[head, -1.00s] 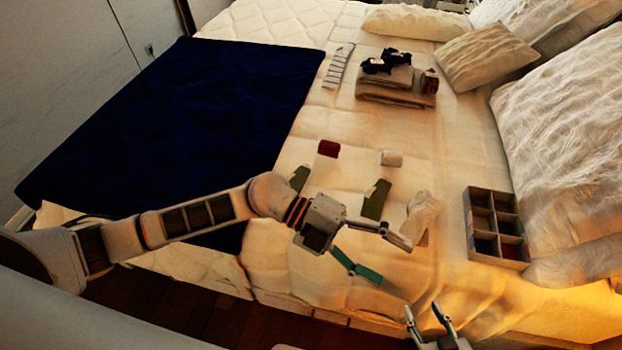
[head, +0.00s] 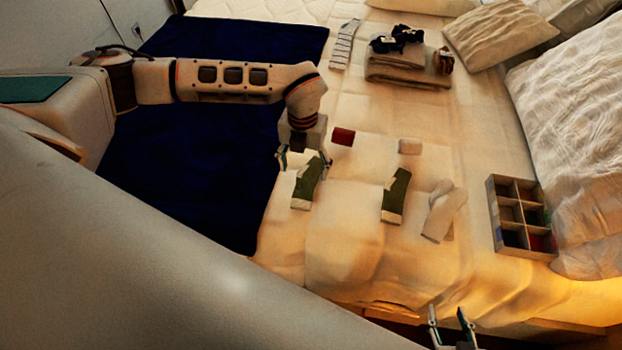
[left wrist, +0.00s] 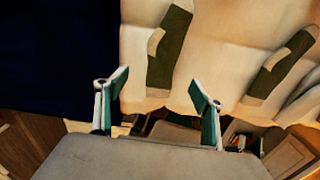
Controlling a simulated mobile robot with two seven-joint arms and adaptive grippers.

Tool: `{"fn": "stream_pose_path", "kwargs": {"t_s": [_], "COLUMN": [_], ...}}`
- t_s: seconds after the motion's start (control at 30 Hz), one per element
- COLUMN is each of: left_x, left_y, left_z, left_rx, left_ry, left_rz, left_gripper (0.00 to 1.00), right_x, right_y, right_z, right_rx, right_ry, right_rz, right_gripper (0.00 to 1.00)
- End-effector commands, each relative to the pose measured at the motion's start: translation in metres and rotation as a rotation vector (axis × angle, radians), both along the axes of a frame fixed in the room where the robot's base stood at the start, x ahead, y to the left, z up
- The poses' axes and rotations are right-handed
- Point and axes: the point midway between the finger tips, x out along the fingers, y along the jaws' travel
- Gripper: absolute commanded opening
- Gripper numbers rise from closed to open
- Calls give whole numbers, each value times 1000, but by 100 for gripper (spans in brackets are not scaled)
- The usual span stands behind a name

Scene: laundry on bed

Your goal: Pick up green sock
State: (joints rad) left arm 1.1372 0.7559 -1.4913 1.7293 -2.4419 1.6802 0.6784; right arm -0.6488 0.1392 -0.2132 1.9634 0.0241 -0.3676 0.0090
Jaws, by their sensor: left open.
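A green sock with pale heel and cuff (head: 306,187) lies on the bed beside the dark blue blanket. A second green sock (head: 396,193) lies to its right. My left gripper (head: 304,162) is open and empty, pointing down around the far end of the left sock; I cannot tell whether it touches. In the left wrist view the left sock (left wrist: 171,50) lies ahead of the open fingers (left wrist: 160,90), roughly between them, and the second sock (left wrist: 284,62) is at the right. My right gripper (head: 449,316) is open and empty at the bottom of the head view.
A dark blue blanket (head: 215,195) covers the bed's left side. A red rolled item (head: 343,136), a white rolled item (head: 410,146) and a white sock (head: 441,212) lie nearby. A divided box (head: 521,251) stands at the right. Folded towels (head: 407,73) lie farther back.

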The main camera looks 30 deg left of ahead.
Motion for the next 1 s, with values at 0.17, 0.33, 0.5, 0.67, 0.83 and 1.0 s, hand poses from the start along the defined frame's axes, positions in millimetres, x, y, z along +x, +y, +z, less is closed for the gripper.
{"fn": "stream_pose_path", "kwargs": {"t_s": [0.17, 0.33, 0.5, 0.67, 0.83, 1.0], "left_x": [0, 4, 5, 5, 5, 5], "left_y": [-1, -2, -2, -2, -2, -2], "left_z": [-19, -43, -61, -64, -64, -64], "left_rx": [-1, -3, -4, -4, -4, -4], "left_ry": [2, 4, 1, 0, 0, 0], "left_rz": [-1, -1, -2, -3, -3, -3], "left_gripper": [68, 68, 68, 68, 55, 34], "right_x": [0, 0, -1, -1, -1, -1], "right_y": [-1, -1, -1, -1, -1, -1], "right_z": [-1, -2, -4, -4, -4, -4], "right_rx": [-1, -1, -1, -2, -2, -2], "right_ry": [1, 2, 4, 4, 4, 4], "right_rz": [0, 0, 0, 0, 0, 0], "right_gripper": [40, 40, 40, 40, 40, 40]}}
